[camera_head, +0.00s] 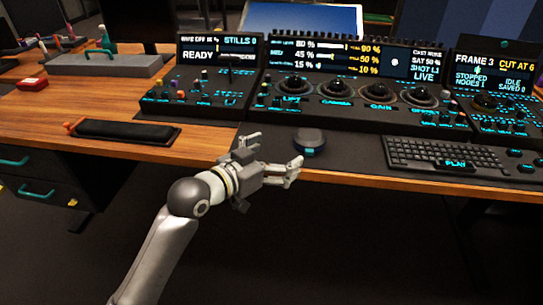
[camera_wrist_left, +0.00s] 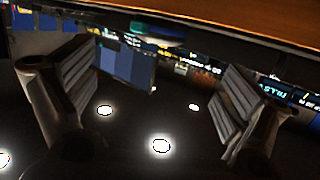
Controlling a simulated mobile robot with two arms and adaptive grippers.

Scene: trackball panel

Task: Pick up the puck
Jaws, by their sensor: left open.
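The puck (camera_head: 309,141) is a dark, rounded disc lying on the dark mat near the front edge of the desk, below the central console. My left gripper (camera_head: 276,152) is just left of and in front of the puck, near the desk's front edge. Its two fingers are spread apart with nothing between them. In the left wrist view both fingers of the open gripper (camera_wrist_left: 155,95) show at the sides. A dark rounded shape with a teal edge near the top there may be the puck; I cannot tell. My right gripper is not in view.
A black keyboard (camera_head: 443,154) lies right of the puck. The control console (camera_head: 350,90) with knobs and lit displays stands behind it. A black padded rest (camera_head: 124,133) lies to the left. Brown desktop between that rest and the mat is clear.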

